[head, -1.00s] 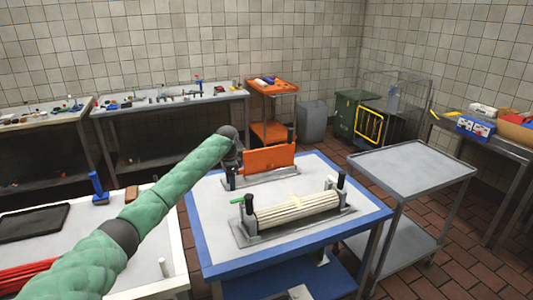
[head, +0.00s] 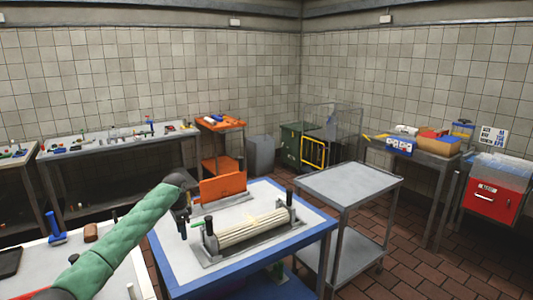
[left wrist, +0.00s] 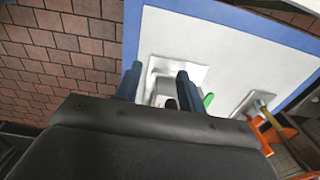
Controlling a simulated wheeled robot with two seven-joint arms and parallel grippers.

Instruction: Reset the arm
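My left arm, with a green sleeve, comes in from the lower left in the head view. Its dark gripper (head: 184,220) points down over the left side of the blue-edged table (head: 170,266). In the left wrist view the two dark fingers (left wrist: 158,84) stand apart, with a grey metal part visible between and beyond them; I see nothing gripped. A ribbed cream roller (head: 250,228) lies on a grey metal stand to the right of the gripper. My right gripper is in neither view.
A bare grey metal cart (head: 348,183) stands right of the blue-edged table. A white table with a blue tool (head: 55,230) is at lower left, under my arm. Workbenches line the walls, and a red box (head: 493,196) is far right. Brick floor is open at lower right.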

